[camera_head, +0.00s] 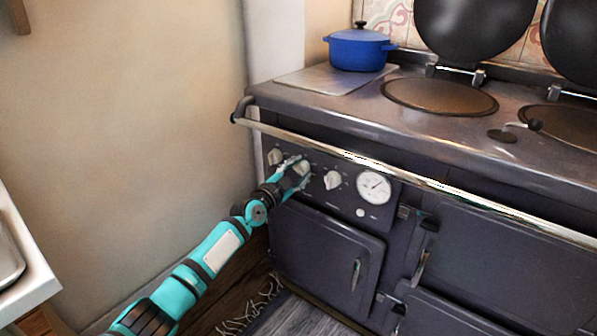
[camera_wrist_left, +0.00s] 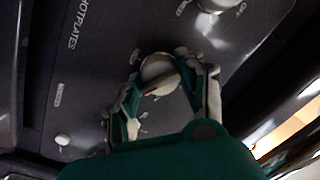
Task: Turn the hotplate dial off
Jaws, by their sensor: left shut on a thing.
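The dark cooker's control panel (camera_head: 318,198) carries three pale dials in a row. My left gripper (camera_head: 298,174) is at the middle dial (camera_head: 302,168), its fingers on either side of the knob. In the left wrist view, this round dial (camera_wrist_left: 158,75) sits between the fingertips of the left gripper (camera_wrist_left: 165,83), which are shut on it. The word HOTPLATES is printed on the panel (camera_wrist_left: 85,60) to the left there. The dial's exact setting is hard to read. The left dial (camera_head: 275,157) and right dial (camera_head: 333,180) are free. My right gripper is out of view.
A steel rail (camera_head: 400,175) runs along the cooker's front, above the dials. A white gauge (camera_head: 374,187) is right of them. A blue pot (camera_head: 357,50) stands on the cooker top. Two round hotplates have raised lids. A pale counter (camera_head: 22,265) is at far left.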

